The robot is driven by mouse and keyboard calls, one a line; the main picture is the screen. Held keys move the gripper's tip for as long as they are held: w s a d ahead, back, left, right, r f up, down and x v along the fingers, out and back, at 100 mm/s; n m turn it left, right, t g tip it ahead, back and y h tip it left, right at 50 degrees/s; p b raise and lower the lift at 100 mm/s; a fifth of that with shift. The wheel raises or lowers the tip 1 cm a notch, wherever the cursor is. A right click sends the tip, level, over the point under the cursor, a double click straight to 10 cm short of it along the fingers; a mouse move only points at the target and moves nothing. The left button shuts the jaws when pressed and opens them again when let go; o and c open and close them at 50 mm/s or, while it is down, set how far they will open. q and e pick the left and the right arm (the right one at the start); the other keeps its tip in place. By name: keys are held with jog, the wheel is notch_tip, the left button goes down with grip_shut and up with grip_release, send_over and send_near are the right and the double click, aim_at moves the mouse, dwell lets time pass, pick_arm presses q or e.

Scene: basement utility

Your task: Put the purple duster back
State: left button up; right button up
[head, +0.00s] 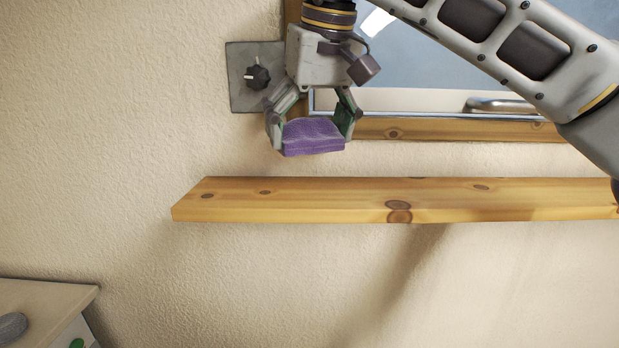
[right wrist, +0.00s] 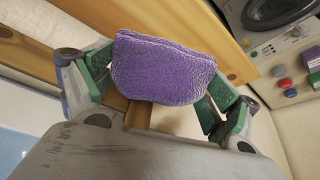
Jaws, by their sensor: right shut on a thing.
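The purple duster (head: 313,137) is a soft, folded block of cloth. My right gripper (head: 311,118) is shut on it, one finger on each side, and holds it in the air above the wooden shelf (head: 300,205). In the right wrist view the duster (right wrist: 165,70) sits between the green-padded fingertips (right wrist: 158,88) and fills the middle of the picture. The shelf's visible top is bare, and there is a gap between it and the duster in the head view. My left gripper is in neither view.
A wood-framed window (head: 440,128) with a metal handle is behind my right arm. A grey plate with a black knob (head: 257,76) is on the wall beside the gripper. A pale cabinet top (head: 40,300) stands lower left.

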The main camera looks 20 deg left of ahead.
aim_at(312, 139)
jog(key=shift+f, duration=1.85)
jog(key=shift+f, duration=1.85)
jog(key=shift+f, duration=0.15)
jog(key=o, duration=0.8)
jog(key=shift+c, duration=0.2)
jog(key=v, duration=1.2)
